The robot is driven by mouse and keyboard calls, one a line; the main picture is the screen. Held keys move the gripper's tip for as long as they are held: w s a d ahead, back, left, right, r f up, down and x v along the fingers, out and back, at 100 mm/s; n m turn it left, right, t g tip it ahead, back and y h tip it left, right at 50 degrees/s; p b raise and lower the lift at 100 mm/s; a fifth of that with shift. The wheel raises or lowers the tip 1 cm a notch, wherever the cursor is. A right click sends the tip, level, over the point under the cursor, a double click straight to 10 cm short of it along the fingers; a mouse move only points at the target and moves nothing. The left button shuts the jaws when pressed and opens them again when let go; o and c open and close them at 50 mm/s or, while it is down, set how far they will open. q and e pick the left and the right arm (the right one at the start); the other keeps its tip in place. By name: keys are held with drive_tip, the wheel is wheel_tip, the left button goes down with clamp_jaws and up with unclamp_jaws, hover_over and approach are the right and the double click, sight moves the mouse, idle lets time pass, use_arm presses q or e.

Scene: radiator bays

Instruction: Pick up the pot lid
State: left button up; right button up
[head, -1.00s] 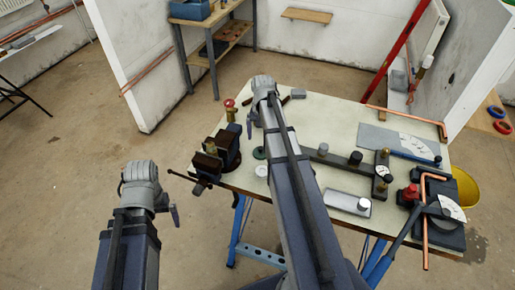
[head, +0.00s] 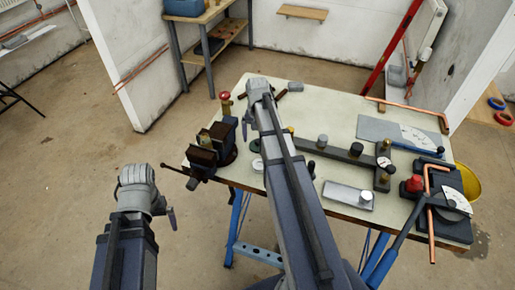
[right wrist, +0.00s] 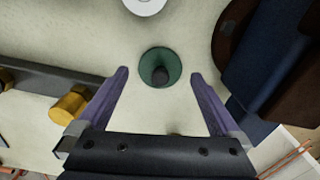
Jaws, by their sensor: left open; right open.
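A small dark green round lid with a black knob (right wrist: 161,60) lies on the bench top in the right wrist view. In the head view the lid (head: 255,146) is small, beside my right forearm. My right gripper (right wrist: 160,76) is open and empty, with its two purple fingers on either side of the lid in that view, apart from it. My left gripper (head: 138,188) is open and empty, off the bench to the left.
A white disc (right wrist: 146,4) lies close to the lid. A dark vise (head: 212,150) stands at the bench's left edge. A long dark bar with knobs (head: 335,149) lies to the right. The workbench (head: 330,103) has clear surface toward the back.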

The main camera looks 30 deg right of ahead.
wheel_tip(320, 180, down, 3)
drive_tip(key=shift+r+b, duration=0.1)
drive_tip(key=shift+b, duration=0.8)
use_arm(q)
wheel_tip(320, 180, down, 3)
drive_tip(key=shift+r, duration=0.1)
use_arm(e)
drive_tip(key=shift+r, duration=0.1)
drive_tip(key=shift+c, duration=0.4)
drive_tip(key=c, duration=1.2)
drive_tip(key=shift+c, duration=0.2)
use_arm(q)
drive_tip(key=shift+r, duration=0.15)
use_arm(e)
drive_tip(key=shift+r, duration=0.1)
